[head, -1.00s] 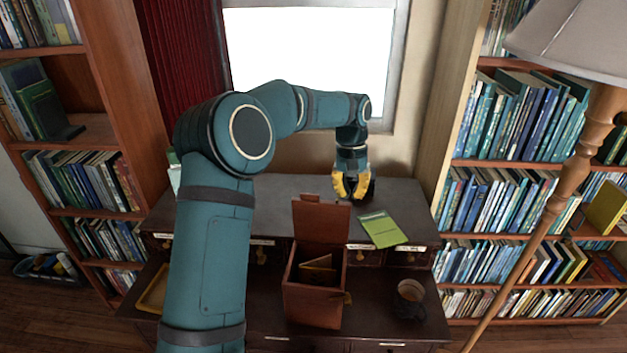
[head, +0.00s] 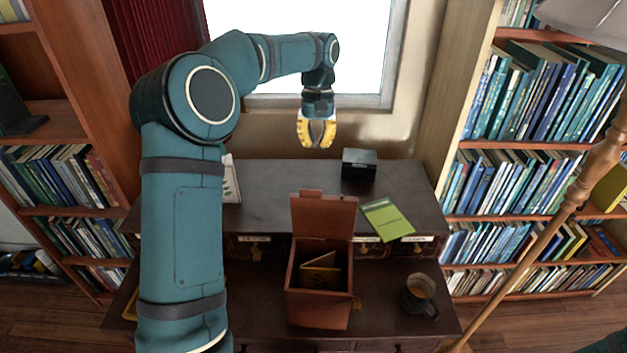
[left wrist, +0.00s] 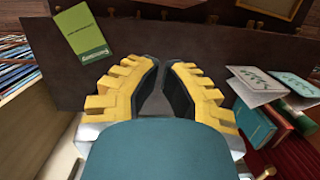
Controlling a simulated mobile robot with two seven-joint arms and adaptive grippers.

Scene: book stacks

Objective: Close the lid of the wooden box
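The brown wooden box (head: 318,308) stands on the desk's lower front surface in the head view. Its lid (head: 323,218) is raised and stands about upright at the back edge. A small tan piece (head: 320,277) shows inside the box. My left gripper (head: 317,146) hangs above the rear of the desk, behind the box and well clear of the lid. Its yellow fingers, also in the left wrist view (left wrist: 163,66), are drawn together with tips close and nothing between them. My right gripper is not in view.
A small black box (head: 359,165) and a green booklet (head: 387,220) lie on the desk's raised rear top (head: 280,180). A mug (head: 419,293) stands right of the wooden box. Bookshelves (head: 540,110) flank the desk, and a floor lamp (head: 560,210) stands at right.

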